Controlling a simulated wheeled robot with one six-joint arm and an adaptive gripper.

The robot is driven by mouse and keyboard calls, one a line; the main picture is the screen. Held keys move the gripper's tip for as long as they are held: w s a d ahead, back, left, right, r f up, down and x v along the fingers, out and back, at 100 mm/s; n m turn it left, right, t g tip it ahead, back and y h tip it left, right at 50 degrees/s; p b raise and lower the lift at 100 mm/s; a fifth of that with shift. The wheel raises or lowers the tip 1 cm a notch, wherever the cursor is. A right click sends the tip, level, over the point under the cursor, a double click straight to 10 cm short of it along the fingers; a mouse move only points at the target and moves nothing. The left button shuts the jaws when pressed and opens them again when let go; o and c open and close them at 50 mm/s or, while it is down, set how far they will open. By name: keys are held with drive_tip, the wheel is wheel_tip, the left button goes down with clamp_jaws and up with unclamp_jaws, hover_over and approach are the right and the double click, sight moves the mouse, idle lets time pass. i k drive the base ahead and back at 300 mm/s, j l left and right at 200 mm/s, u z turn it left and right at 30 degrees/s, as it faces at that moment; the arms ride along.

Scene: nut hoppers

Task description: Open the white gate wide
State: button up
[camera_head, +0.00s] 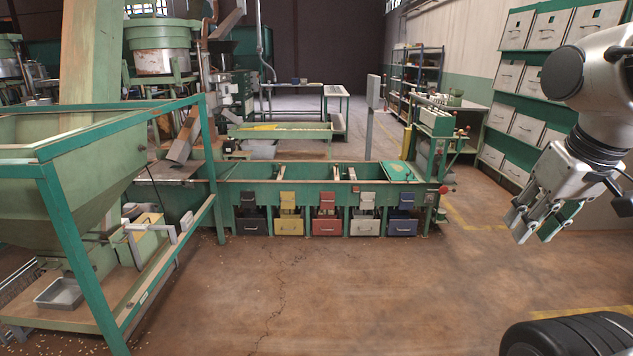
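The green hopper bench (270,172) stands in the middle distance, with a row of small coloured gates along its front. The white gate (367,197) is fourth from the left, between the red gate (327,198) and the blue gate (407,198). It is small here, and I cannot tell how far open it is. A white drawer (365,227) sits below it. My gripper (536,232) is at the right of the view, pointing down, with its fingers apart and nothing between them. It is well away from the gate.
Black, yellow, red and blue drawers flank the white one. A large green hopper (60,180) on a frame, with a metal tray (60,294) on its base, stands at left. Cabinets with white drawers (527,128) line the right wall. The brown floor (330,290) before the bench is clear.

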sight(367, 199)
drive_tip(key=i, duration=3)
drive_tip(key=i+z, duration=0.15)
drive_tip(key=i, duration=0.5)
drive_tip(key=i+j, duration=0.2)
drive_tip(key=i, duration=0.5)
drive_tip(key=l+z, duration=0.05)
